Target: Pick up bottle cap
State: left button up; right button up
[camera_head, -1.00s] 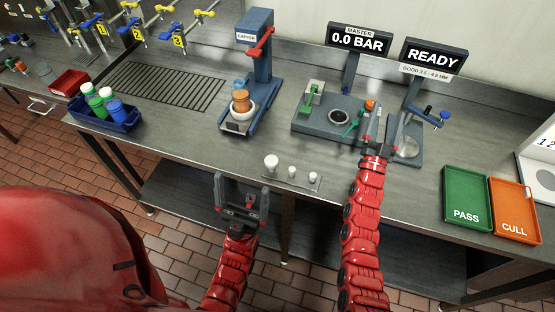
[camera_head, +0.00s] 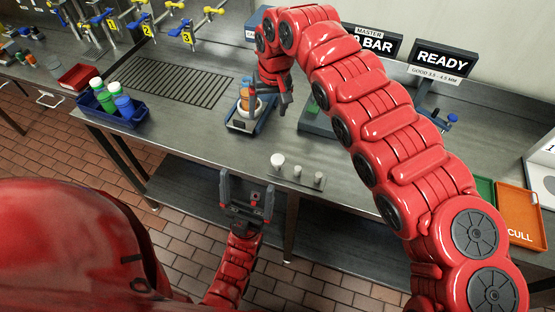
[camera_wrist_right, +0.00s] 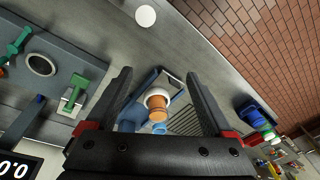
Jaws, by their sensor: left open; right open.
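An orange-brown cylindrical piece (camera_head: 248,101) stands in a white ring (camera_head: 242,121) on the blue capper stand (camera_head: 236,127). In the right wrist view the orange piece (camera_wrist_right: 158,114) lies beyond and between the fingers, with a light blue part behind it. I cannot tell for sure which piece is the bottle cap. My left gripper (camera_head: 246,182) is open and empty in front of the bench edge.
A blue bin (camera_head: 124,122) holds bottles with green and blue tops. An orange CULL tray (camera_head: 518,210) is at right. My right arm hides much of the gauge stations. A drain grille (camera_head: 170,82) lies left.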

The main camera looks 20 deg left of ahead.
jog(key=s+d+r+h, duration=0.1)
jog(key=s+d+h, duration=0.1)
jog(key=s+d, duration=0.1)
send_over(278, 159)
jog(key=shift+g, duration=0.4)
jog(key=f, duration=1.2)
jog(key=shift+s+a+p, duration=0.25)
jog(key=shift+s+p, duration=0.05)
jog(key=shift+s, duration=0.1)
jog(key=shift+f+p, duration=0.1)
jog(key=shift+p, duration=0.4)
jog(key=f+p, duration=0.2)
jog(key=shift+w+d+f, duration=0.2)
jog(key=shift+w+f, duration=0.1)
jog(key=shift+f, duration=1.1)
grip_shut()
